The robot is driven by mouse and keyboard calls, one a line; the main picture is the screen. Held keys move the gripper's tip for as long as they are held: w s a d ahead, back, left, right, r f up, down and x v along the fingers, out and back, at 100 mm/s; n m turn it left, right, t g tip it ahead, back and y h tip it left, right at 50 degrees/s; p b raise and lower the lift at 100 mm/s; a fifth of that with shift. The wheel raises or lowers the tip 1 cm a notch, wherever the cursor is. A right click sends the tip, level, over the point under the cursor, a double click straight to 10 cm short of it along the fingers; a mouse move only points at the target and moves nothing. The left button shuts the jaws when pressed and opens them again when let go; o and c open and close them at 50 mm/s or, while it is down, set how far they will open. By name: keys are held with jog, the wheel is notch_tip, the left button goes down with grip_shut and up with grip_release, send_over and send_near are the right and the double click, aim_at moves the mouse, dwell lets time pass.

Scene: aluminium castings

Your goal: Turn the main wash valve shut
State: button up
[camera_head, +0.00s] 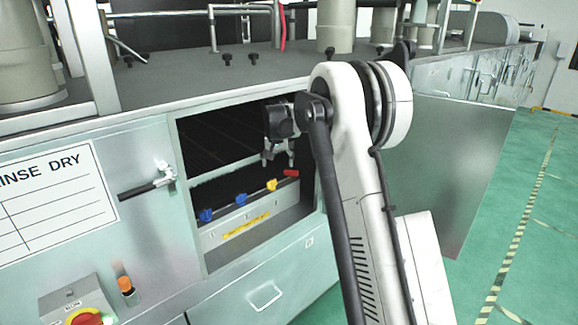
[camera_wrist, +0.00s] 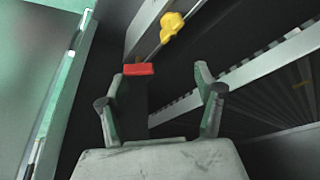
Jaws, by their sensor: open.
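A red valve handle (camera_head: 291,173) sits at the right end of a row of valves inside the open cabinet bay. To its left are a yellow handle (camera_head: 271,185) and two blue handles (camera_head: 239,199). I cannot read which one is the main wash valve. My gripper (camera_head: 278,158) is open and empty, inside the bay opening above the red and yellow handles. In the wrist view, the red handle (camera_wrist: 139,69) shows as a flat bar between the open fingers (camera_wrist: 158,76), nearer the left one. The yellow handle (camera_wrist: 172,26) lies beyond them. No contact is visible.
The bay sits under a grey machine top (camera_head: 190,75). A panel with a yellow label (camera_head: 246,227) runs below the valves. An open door (camera_head: 440,170) stands right of my arm. A black lever (camera_head: 146,187) projects from the cabinet front at left.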

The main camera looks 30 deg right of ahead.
jog(key=m, duration=0.1)
send_over(291, 171)
jog(key=s+a, duration=0.2)
jog(key=shift+h, duration=0.4)
jog(key=shift+s+p+x, duration=0.2)
jog(key=shift+p+x, duration=0.75)
jog(key=shift+x, duration=3.2)
jog(key=shift+d, duration=0.1)
jog(key=c, duration=1.2)
jog(key=shift+o, duration=0.2)
jog(key=shift+m, duration=0.3)
